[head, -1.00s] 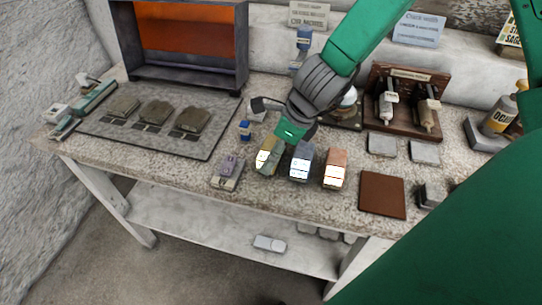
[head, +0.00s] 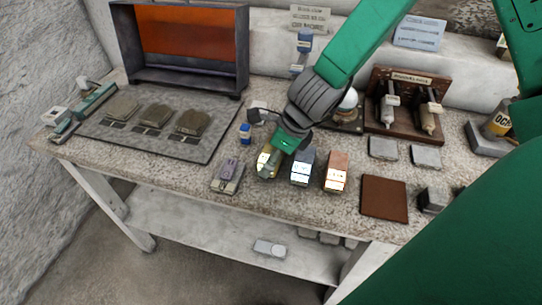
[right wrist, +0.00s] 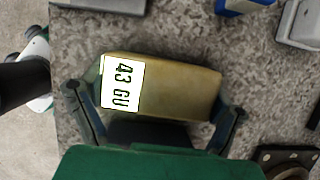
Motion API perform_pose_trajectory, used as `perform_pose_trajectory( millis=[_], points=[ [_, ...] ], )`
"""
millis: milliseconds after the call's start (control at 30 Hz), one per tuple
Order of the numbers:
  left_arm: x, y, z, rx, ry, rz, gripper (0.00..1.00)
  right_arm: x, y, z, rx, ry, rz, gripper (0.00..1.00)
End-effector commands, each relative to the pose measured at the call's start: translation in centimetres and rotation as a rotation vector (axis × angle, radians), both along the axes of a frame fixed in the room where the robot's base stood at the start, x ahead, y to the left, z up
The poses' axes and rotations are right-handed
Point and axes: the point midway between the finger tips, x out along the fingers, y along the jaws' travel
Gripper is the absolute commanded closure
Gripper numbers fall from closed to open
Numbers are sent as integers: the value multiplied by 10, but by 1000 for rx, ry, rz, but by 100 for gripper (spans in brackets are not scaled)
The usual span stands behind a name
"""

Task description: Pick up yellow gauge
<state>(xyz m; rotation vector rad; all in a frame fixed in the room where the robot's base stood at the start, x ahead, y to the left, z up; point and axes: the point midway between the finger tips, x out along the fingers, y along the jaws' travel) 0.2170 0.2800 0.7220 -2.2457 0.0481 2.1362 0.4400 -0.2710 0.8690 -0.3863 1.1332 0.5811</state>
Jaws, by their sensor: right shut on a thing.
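The yellow gauge (head: 268,164) is a small yellowish block with a white label, near the front edge of the stone-topped bench. In the right wrist view the yellow gauge (right wrist: 175,86) lies between the two fingers, its label reading "43 GU". My right gripper (head: 276,158) is over it from above and behind; in the right wrist view the right gripper (right wrist: 158,112) has a finger at each end of the block, shut on it. The gauge appears to be on or just at the bench top. My left gripper is not in view.
A blue-grey block (head: 302,167) and an orange-brown block (head: 336,172) stand close on the right. A purple-grey block (head: 228,176) and a small blue bottle-like item (head: 245,132) are on the left. A brown pad (head: 384,198) lies farther right.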

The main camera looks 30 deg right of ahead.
Motion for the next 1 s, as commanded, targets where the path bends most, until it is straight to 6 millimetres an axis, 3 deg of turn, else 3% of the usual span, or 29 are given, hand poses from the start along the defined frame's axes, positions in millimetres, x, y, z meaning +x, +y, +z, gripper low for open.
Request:
perform_pose_trajectory(
  millis=[167,400,600,967,1000],
  points=[
    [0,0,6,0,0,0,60,0,0,15,-2,-2,2,57],
    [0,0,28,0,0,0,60,1,0,66,-5,-5,3,57],
    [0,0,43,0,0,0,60,1,0,95,-3,-1,2,57],
    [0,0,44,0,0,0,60,0,-1,100,1,1,0,57],
    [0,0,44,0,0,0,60,0,-1,100,1,1,0,24]
  ],
)
